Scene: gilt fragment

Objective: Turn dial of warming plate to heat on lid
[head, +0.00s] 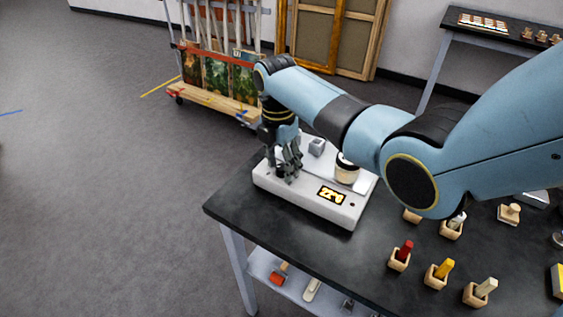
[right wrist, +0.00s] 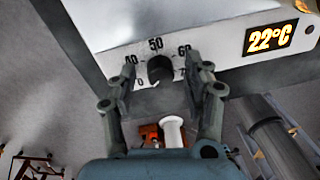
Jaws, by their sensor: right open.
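The warming plate (head: 307,203) is a pale flat box on the dark table, with a lit display (head: 332,194) that reads 22°C in the right wrist view (right wrist: 270,37). Its dial (right wrist: 160,69) is a black round knob on the front face, among numbers such as 40, 50 and 60. My right gripper (head: 287,172) is at the plate's left front. In the right wrist view its open fingers (right wrist: 162,63) stand on either side of the dial; I cannot tell if they touch it. The dial is hidden in the head view. My left gripper is out of view.
A white jar with a dark top (head: 347,174) and a small grey block (head: 317,147) stand on the plate. Wooden holders with red (head: 400,257), yellow (head: 437,274) and pale sticks stand on the table (head: 330,248) to the right. The floor at left is clear.

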